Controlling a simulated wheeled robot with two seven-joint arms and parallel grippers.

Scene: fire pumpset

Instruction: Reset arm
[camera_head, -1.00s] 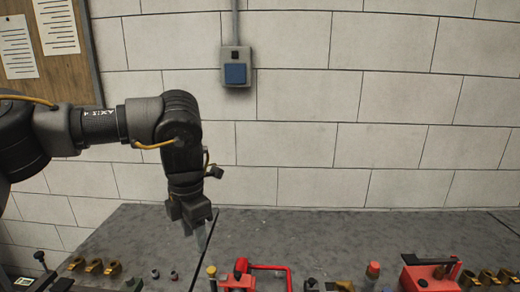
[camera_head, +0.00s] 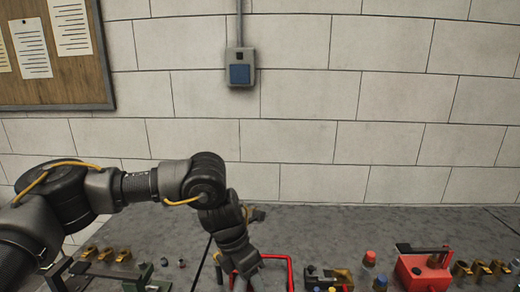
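My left arm (camera_head: 140,190) comes in from the left edge and bends down at its wrist. My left gripper (camera_head: 247,270) points downward above the grey table (camera_head: 330,230), in front of a red tubular frame (camera_head: 290,268). Its dark fingers blend together, so I cannot tell whether they are open or shut or whether they touch the red frame. The gripper hides part of that frame. My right arm and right gripper are not in view.
Several brass fittings (camera_head: 103,254) lie at the left, and more brass pieces (camera_head: 478,270) at the right. A red box with a dark handle (camera_head: 420,270) and a red-capped bottle (camera_head: 369,262) stand at right. The table's back strip is mostly clear.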

